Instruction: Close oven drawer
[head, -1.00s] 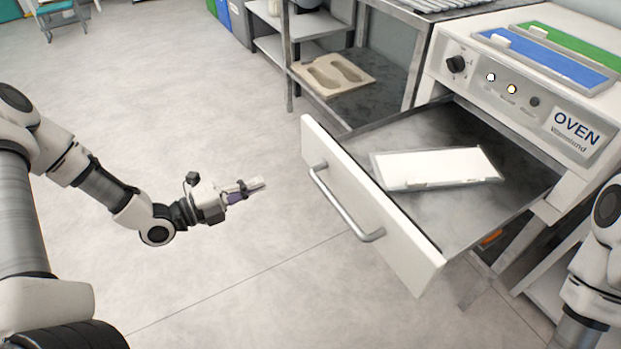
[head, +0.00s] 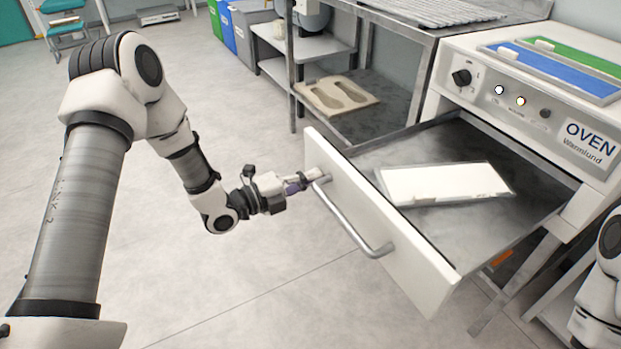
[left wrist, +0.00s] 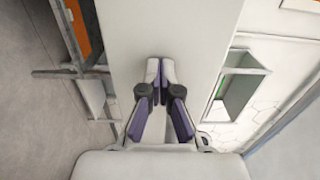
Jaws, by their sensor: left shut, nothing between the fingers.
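The oven drawer (head: 405,256) is pulled out of the oven (head: 500,102), with its white front facing left and a grey bar handle (head: 352,222) on it. A white plate (head: 445,184) lies in the drawer. My left gripper (head: 316,174) is shut and empty, at the far end of the handle by the drawer front; I cannot tell whether it touches. In the left wrist view, its closed fingers (left wrist: 161,72) point at a plain white surface (left wrist: 155,30), which looks like the drawer front. My right gripper is out of view; only part of my right arm shows.
A metal rack (head: 392,117) beside the oven bears a beige insole mould (head: 337,96) on a low shelf. Blue and green trays lie on the oven's top. Coloured bins (head: 238,22) stand at the back. The floor left of the drawer is clear.

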